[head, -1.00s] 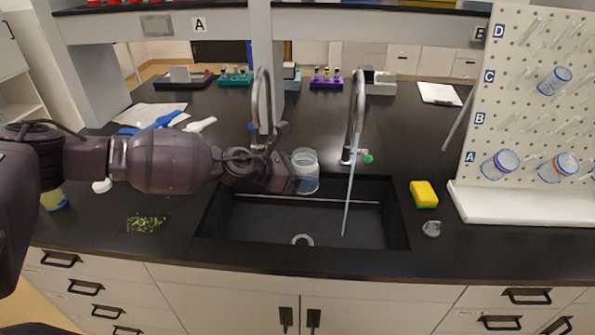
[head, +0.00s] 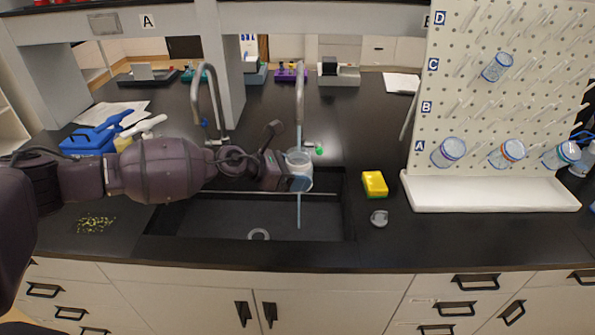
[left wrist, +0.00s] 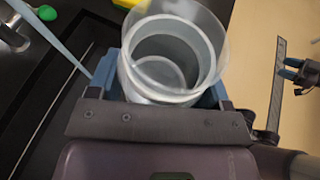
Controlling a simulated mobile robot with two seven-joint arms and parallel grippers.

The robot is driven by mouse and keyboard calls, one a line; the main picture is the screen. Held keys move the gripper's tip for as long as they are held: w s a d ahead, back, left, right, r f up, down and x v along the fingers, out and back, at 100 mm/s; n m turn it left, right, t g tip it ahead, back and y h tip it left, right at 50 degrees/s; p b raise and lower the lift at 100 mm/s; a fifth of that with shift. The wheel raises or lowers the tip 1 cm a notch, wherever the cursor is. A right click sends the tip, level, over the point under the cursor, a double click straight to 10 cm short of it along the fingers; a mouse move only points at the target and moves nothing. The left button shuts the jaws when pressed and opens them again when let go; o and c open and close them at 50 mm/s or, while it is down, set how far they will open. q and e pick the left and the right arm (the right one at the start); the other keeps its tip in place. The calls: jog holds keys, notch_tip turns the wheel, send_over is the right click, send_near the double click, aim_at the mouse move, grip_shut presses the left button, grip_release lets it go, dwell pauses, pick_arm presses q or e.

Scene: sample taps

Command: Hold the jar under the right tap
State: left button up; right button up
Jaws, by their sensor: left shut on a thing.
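My left gripper (head: 277,168) is shut on a clear, open-topped jar (head: 299,165) and holds it upright above the back of the sink. In the left wrist view the jar (left wrist: 170,62) sits between the gripper's blue pads, and its inside looks empty. The right tap (head: 300,88), with a green knob (head: 319,149), arches above the jar. A thin bluish water stream (head: 299,212) shows above and below the jar. In the left wrist view the stream (left wrist: 58,42) passes outside the jar's mouth, to its left.
The left tap (head: 206,92) stands behind my left arm. The black sink (head: 200,218) is below. A yellow sponge (head: 375,184) and a small grey lid-like piece (head: 379,217) lie right of it. A pegboard (head: 490,100) with jars stands further right.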

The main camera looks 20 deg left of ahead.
pick_arm(q)
jog(key=shift+d+f, duration=0.1)
jog(key=shift+f, duration=0.05)
jog(key=shift+w+a+f, duration=0.25)
jog(key=shift+w+a, duration=0.1)
jog(key=shift+w, duration=0.2)
jog(key=w+a+f+b, duration=0.2)
jog(key=w+a+b, duration=0.1)
jog(key=w+b, duration=0.7)
jog(key=shift+w+f+b, duration=0.15)
jog(key=shift+w+b, duration=0.15)
jog(key=shift+w, duration=0.1)
pick_arm(e)
notch_tip(320, 180, down, 10)
jog(key=shift+s, duration=0.15)
jog(key=shift+a, duration=0.15)
jog(key=shift+w+a+r, duration=0.1)
jog(key=shift+w+r, duration=0.2)
jog(key=shift+w, duration=0.3)
jog(key=shift+s+f, duration=0.15)
